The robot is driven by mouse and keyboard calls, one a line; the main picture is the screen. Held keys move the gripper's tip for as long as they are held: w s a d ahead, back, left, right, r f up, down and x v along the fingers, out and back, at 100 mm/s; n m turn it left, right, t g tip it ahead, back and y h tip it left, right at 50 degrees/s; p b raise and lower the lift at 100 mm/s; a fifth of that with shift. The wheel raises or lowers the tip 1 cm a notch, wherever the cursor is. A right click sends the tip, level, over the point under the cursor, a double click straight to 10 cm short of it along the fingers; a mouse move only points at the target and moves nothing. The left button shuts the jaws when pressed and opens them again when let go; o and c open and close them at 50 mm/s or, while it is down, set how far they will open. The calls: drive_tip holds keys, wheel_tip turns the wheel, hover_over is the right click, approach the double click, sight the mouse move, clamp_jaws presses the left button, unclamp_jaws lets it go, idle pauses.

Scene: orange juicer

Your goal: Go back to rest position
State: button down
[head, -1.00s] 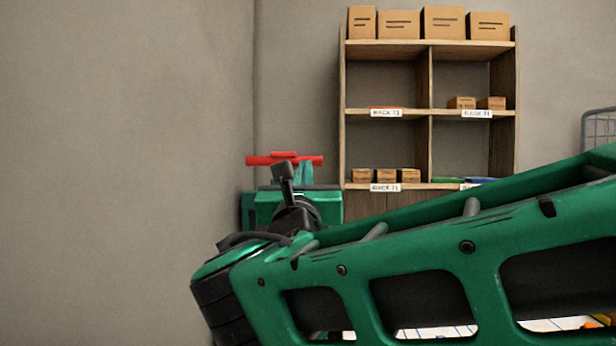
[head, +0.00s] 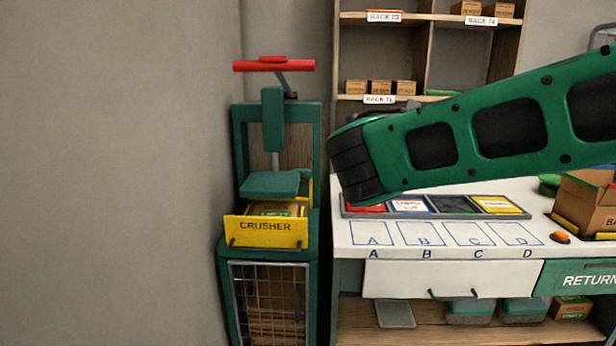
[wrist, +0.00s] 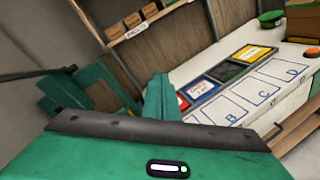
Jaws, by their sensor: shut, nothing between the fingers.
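My green arm reaches in from the right in the head view, its dark rounded wrist in front of the shelf and above the white table (head: 346,236). My gripper is not visible in the head view. In the wrist view, my gripper (wrist: 161,97) shows as two teal fingers close together beyond the dark bar; it is shut and empty. The green crusher press (head: 272,130) with its red handle (head: 273,65) stands left of my arm, apart from it in the picture. Its yellow tray (head: 265,232) holds a box.
A shelf with small boxes (head: 381,87) stands behind. The table bears a panel of coloured squares (head: 437,206), outlined spots A to D, an orange button (head: 560,237) and a cardboard box (head: 585,205) at right. The wall left of the press is bare.

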drive_tip(key=s+d+f+m+g, duration=0.3)
drive_tip(key=d+f+m+g, duration=0.3)
drive_tip(key=d+f, duration=0.6)
drive_tip(key=s+d+f+m+g, duration=0.3)
drive_tip(key=s+d+f+m, duration=0.4)
drive_tip(key=s+d+m, duration=0.35)
drive_tip(key=s+f+m+g+y, duration=0.2)
drive_tip(key=s+m, duration=0.5)
drive_tip(key=s, duration=0.6)
drive_tip(key=s+f+m+g+y, duration=0.3)
drive_tip(key=s+m, duration=0.5)
drive_tip(key=s, duration=0.6)
wheel_tip(320, 180, down, 2)
drive_tip(key=shift+f+g+y, duration=0.2)
drive_tip(key=shift+g+y, duration=0.1)
drive_tip(key=shift+g, duration=0.5)
drive_tip(key=shift+w+f, duration=0.25)
drive_tip(key=shift+w, duration=0.35)
